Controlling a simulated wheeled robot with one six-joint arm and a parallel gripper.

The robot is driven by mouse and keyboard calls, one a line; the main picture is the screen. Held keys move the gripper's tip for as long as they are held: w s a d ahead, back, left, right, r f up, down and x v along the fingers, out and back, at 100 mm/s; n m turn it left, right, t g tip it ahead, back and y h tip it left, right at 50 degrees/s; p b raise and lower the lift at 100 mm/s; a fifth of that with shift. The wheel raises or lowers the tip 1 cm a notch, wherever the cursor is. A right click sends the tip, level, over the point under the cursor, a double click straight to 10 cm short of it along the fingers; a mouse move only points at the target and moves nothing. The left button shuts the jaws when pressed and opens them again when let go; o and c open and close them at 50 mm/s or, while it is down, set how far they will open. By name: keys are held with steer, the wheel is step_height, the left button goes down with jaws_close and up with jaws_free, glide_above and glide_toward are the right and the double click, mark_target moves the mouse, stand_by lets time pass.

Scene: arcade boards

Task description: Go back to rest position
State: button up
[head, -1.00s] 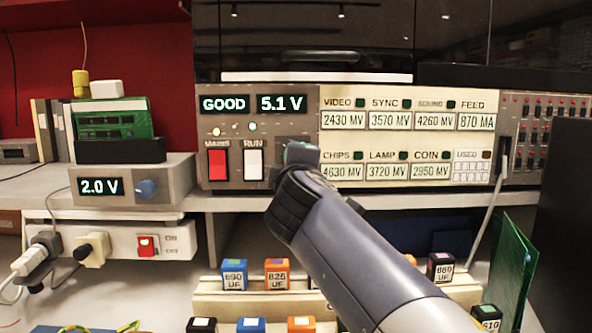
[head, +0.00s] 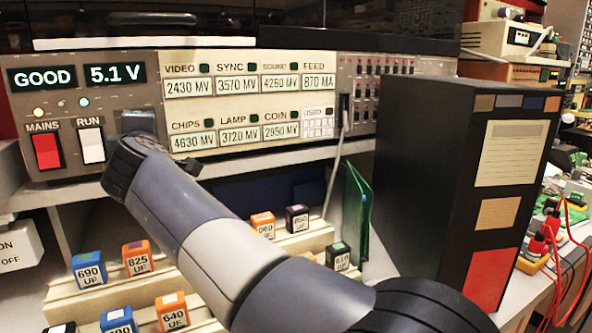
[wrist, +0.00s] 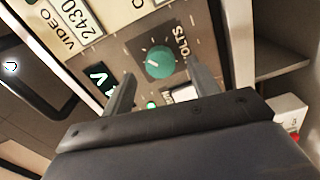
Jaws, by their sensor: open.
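My gripper (wrist: 162,98) is open in the wrist view, its two fingers apart with nothing between them. A green knob (wrist: 160,61) marked VOLTS shows just beyond the fingertips on the test panel. In the head view my arm reaches up and left to the test panel (head: 330,76), and its end hides the area right of the white RUN switch (head: 91,145). The red MAINS switch (head: 46,150) is beside it. The panel's screens read GOOD (head: 43,78) and 5.1 V (head: 114,74).
Stepped racks below my arm hold labelled blocks, including a blue 690 UF block (head: 88,270) and an orange 825 UF block (head: 137,258). A green board (head: 356,220) leans at the racks' right. A tall black cabinet (head: 425,180) stands right of my arm; red leads (head: 567,240) hang beyond it.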

steer(key=p+x, duration=0.1)
steer(key=x, duration=0.3)
steer(key=shift+w, duration=0.1)
stand_by(0.3)
steer(key=b+v, duration=0.3)
steer(key=v, duration=0.8)
steer(key=p+x, duration=0.3)
steer(key=x, duration=0.8)
steer(key=shift+w+a+r+p, duration=0.15)
steer(key=shift+p, duration=0.25)
steer(key=n+p, duration=0.5)
steer(key=n, duration=0.2)
steer(key=n+p, duration=0.5)
steer(key=n, duration=0.2)
steer(key=n+p, duration=0.5)
steer(key=n, duration=0.1)
steer(key=shift+s+a+r+n+p, duration=0.1)
steer(key=shift+s+n+p, duration=0.2)
steer(key=shift+n+p, duration=0.1)
